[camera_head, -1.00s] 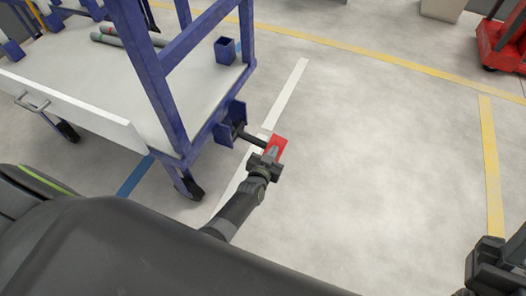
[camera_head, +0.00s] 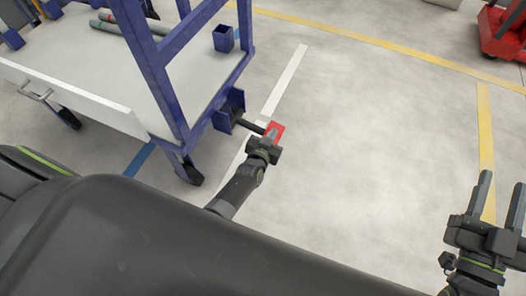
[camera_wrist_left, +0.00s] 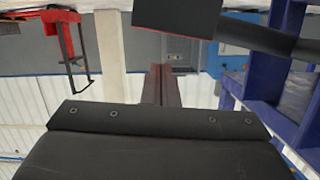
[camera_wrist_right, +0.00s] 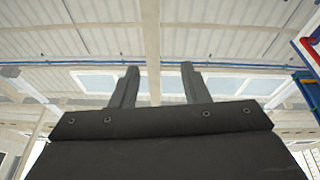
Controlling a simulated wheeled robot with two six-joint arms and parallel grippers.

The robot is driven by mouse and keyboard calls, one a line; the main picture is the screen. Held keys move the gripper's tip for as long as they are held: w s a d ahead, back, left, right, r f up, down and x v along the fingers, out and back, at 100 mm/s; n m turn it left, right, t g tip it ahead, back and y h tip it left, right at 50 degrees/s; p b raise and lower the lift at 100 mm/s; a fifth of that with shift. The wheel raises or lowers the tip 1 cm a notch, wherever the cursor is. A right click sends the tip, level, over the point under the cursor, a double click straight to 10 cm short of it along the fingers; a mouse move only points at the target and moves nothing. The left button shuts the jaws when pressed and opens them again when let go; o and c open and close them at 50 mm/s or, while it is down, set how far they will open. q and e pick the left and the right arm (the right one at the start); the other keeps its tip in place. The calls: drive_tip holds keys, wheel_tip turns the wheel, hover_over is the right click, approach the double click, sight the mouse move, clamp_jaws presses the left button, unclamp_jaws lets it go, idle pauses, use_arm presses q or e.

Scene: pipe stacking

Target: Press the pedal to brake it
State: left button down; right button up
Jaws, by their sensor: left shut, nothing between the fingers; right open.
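The red pedal (camera_head: 279,127) sits at the end of a black bar (camera_head: 250,126) on the corner of the blue cart (camera_head: 164,90). My left gripper (camera_head: 272,136) is shut and empty, its fingers overlapping the pedal in the head view. In the left wrist view the closed fingers (camera_wrist_left: 162,84) point forward, with the dark face of the pedal (camera_wrist_left: 180,14) near the top edge. I cannot tell whether they touch it. My right gripper (camera_head: 500,203) is open and empty at the lower right, away from the cart; its spread fingers also show in the right wrist view (camera_wrist_right: 157,85).
The cart carries grey pipes (camera_head: 125,28) and a small blue box (camera_head: 223,38). A cart wheel (camera_head: 188,172) stands left of my left arm. A red object (camera_head: 503,32) is at the upper right. The floor (camera_head: 380,140) between is clear.

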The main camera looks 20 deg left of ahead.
use_arm(q)
drive_tip(key=shift+r+p, duration=0.45)
drive_tip(key=shift+r, duration=0.2)
use_arm(e)
wheel_tip(320, 180, down, 13)
drive_tip(key=s+m+g+y+p, duration=0.1)
drive_tip(key=s+g, duration=0.1)
drive_tip(key=g, duration=0.7)
use_arm(q)
drive_tip(key=p+v, duration=0.2)
drive_tip(key=v, duration=0.8)
drive_tip(key=shift+d+f+p, duration=0.15)
drive_tip(key=shift+d+p, duration=0.05)
drive_tip(key=shift+p, duration=0.15)
use_arm(e)
drive_tip(key=s+a+f+g+y, duration=0.2)
drive_tip(key=s+f+g, duration=0.6)
drive_tip(key=s+f, duration=0.2)
drive_tip(key=shift+s+a, duration=0.35)
drive_tip(key=shift+s, duration=0.65)
